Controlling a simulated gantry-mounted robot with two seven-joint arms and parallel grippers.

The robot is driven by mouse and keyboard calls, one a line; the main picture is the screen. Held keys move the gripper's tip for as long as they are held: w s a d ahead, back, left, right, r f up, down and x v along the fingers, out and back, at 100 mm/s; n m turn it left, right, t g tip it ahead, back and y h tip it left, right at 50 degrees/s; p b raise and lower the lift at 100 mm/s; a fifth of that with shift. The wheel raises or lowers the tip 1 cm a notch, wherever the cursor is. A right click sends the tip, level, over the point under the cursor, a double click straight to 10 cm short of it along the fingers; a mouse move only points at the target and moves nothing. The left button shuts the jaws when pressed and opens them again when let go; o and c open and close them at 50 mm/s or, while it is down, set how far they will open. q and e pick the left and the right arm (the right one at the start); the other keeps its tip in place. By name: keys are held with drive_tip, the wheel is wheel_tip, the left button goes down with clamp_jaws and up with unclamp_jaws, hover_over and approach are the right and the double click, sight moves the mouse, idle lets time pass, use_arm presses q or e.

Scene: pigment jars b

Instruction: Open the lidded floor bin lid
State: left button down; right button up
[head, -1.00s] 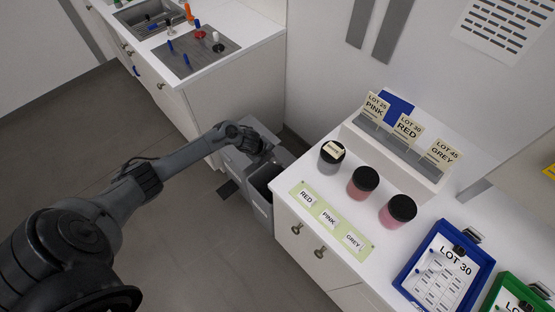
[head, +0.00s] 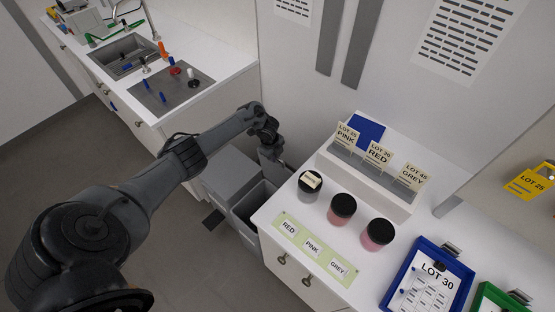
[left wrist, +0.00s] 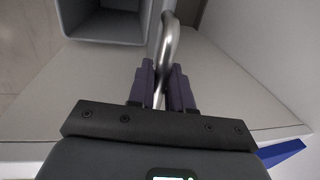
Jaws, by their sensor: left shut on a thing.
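The grey floor bin (head: 242,232) stands on the floor between the two counters. Its front part is open at the top with a dark inside, and a flat grey top (head: 228,176) shows behind it. My left gripper (head: 268,146) is above the bin's far right side, beside a grey upright piece that may be the raised lid. In the left wrist view, the left gripper (left wrist: 165,82) is shut on a curved metal bar handle (left wrist: 167,42). An open grey bin rim (left wrist: 105,40) shows at upper left there. My right gripper is not in view.
The right counter (head: 268,212) is close to the bin and carries several lidded jars, a label strip (head: 312,246), a card rack (head: 370,180) and a blue tray (head: 405,272). The left counter (head: 225,62) has a sink. The floor in front of the bin is mostly clear.

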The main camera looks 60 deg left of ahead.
use_arm(q)
drive_tip(key=shift+f, duration=0.1)
drive_tip(key=c, duration=1.2)
unclamp_jaws()
drive_tip(key=shift+s, duration=0.1)
drive_tip(key=shift+r, duration=0.4)
drive_tip(key=r, duration=0.3)
drive_tip(key=s+r+p, duration=0.1)
drive_tip(key=r, duration=0.2)
drive_tip(key=r+p, duration=0.1)
drive_tip(key=r, duration=0.3)
drive_tip(key=shift+s+d, duration=0.25)
drive_tip(key=shift+s, duration=0.1)
